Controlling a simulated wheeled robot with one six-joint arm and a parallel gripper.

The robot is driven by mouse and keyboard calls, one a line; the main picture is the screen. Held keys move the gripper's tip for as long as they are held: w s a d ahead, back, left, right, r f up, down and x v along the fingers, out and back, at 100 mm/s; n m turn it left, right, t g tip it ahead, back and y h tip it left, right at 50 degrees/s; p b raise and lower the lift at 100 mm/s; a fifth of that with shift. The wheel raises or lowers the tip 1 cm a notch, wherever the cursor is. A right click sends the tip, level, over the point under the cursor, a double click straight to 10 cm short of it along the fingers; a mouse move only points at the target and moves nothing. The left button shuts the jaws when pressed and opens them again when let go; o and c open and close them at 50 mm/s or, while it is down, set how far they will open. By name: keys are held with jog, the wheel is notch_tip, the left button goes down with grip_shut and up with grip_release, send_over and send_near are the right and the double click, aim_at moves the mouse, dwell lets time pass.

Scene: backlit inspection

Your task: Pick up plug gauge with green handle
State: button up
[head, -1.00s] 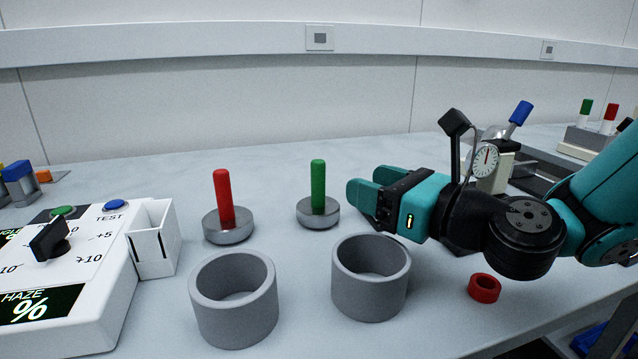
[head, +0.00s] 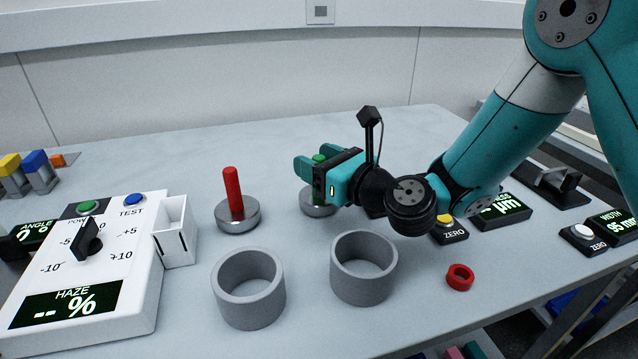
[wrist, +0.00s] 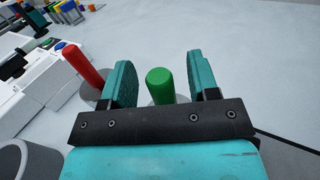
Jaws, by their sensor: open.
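The plug gauge with the green handle (head: 318,158) stands upright on its round metal base (head: 314,208) in the middle of the bench. My gripper (head: 305,168) is open at the handle, which it partly hides in the head view. In the wrist view the green handle (wrist: 160,85) stands between my two open fingers (wrist: 158,80), with gaps visible on both sides. Most of the base is hidden by my gripper there.
A plug gauge with a red handle (head: 233,190) stands just left. Two grey rings (head: 248,308) (head: 362,290) sit in front, with a small red ring (head: 460,277) to the right. A white haze meter (head: 135,270) is at the left. The bench behind is clear.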

jog(key=c, duration=0.9)
jog(key=shift+c, duration=0.6)
jog(key=shift+r, duration=0.1)
